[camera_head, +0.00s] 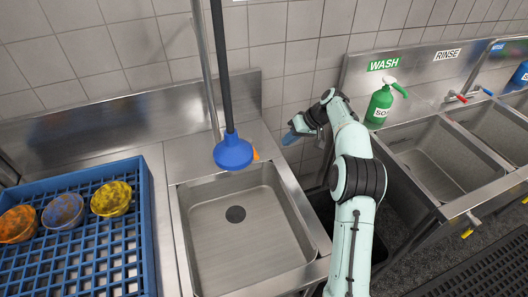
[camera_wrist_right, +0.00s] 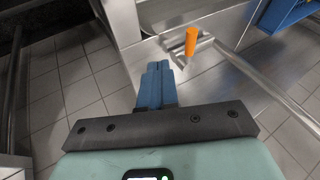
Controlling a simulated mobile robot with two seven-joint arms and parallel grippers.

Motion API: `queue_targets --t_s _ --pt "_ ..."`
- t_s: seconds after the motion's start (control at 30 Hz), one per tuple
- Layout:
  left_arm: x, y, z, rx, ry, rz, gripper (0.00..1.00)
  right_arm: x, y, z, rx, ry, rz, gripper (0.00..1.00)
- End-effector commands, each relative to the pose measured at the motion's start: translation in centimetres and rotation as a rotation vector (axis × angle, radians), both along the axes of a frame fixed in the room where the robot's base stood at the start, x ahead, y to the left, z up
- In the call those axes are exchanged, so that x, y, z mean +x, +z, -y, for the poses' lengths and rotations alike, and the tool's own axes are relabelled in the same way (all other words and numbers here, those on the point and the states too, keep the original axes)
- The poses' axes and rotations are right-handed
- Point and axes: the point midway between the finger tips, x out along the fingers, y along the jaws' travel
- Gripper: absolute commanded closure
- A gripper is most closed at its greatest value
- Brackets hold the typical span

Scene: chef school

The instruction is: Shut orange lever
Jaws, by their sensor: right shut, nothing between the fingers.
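The orange lever (camera_wrist_right: 191,42) stands on metal fittings at the steel counter, just ahead and to the right of my fingertips in the right wrist view. In the head view only a small orange part (camera_head: 256,154) shows beside the blue cone. My right gripper (camera_head: 290,138) is behind the counter's right back corner, right of the orange part and apart from it. In the right wrist view its blue fingers (camera_wrist_right: 156,82) are together and empty. My left gripper is not in view.
A blue cone (camera_head: 233,152) on a black hose hangs over the sink basin (camera_head: 210,220). A blue rack (camera_head: 75,260) with three bowls stands left. A green soap bottle (camera_head: 379,104) stands right by the wash sinks. A steel bar (camera_wrist_right: 265,85) runs right of the lever.

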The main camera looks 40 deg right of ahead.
Motion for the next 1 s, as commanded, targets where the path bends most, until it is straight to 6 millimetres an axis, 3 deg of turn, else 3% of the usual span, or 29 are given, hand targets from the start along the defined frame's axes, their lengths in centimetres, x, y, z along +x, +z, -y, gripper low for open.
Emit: queue_targets --t_s 0.1,0.27,0.77,1.0 --pt "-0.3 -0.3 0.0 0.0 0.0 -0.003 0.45 -0.6 0.2 1.4 -0.017 0.05 0.096 1.0" --pt "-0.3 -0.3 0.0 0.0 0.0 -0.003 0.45 -0.4 0.1 1.6 -0.029 0.078 0.14 1.0" --pt "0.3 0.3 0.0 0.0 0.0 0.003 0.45 4.6 -7.0 -2.0 -0.027 0.079 0.136 1.0" --pt "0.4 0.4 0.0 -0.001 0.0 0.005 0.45 5.5 -6.5 -4.9 -0.03 0.079 0.139 1.0"
